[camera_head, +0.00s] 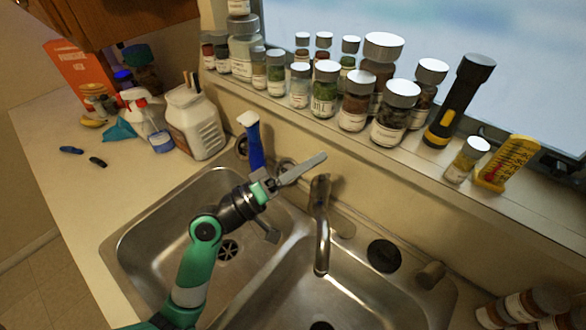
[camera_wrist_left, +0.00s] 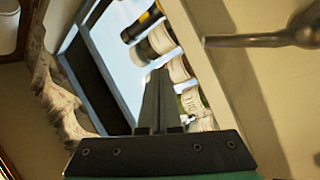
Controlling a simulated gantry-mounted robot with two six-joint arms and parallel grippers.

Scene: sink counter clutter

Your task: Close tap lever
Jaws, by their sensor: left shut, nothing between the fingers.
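The metal tap (camera_head: 320,225) stands behind the double sink, its spout reaching forward over the right basin. In the left wrist view, part of the tap (camera_wrist_left: 285,36) shows at the upper right as a metal bar with a rounded body. I cannot clearly tell the lever apart from the spout. My left gripper (camera_head: 320,158) is shut and empty. It is above the back of the sink, just left of and close to the tap's top, its fingers pointing right. In the left wrist view the shut fingers (camera_wrist_left: 158,82) appear apart from the tap. My right gripper is not in view.
Several spice jars (camera_head: 325,90) and a black flashlight (camera_head: 462,95) line the window ledge. A blue bottle (camera_head: 252,142) stands behind the sink, near my left gripper. A white jug (camera_head: 195,125) is on the left counter. A black stopper (camera_head: 384,256) lies right of the tap.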

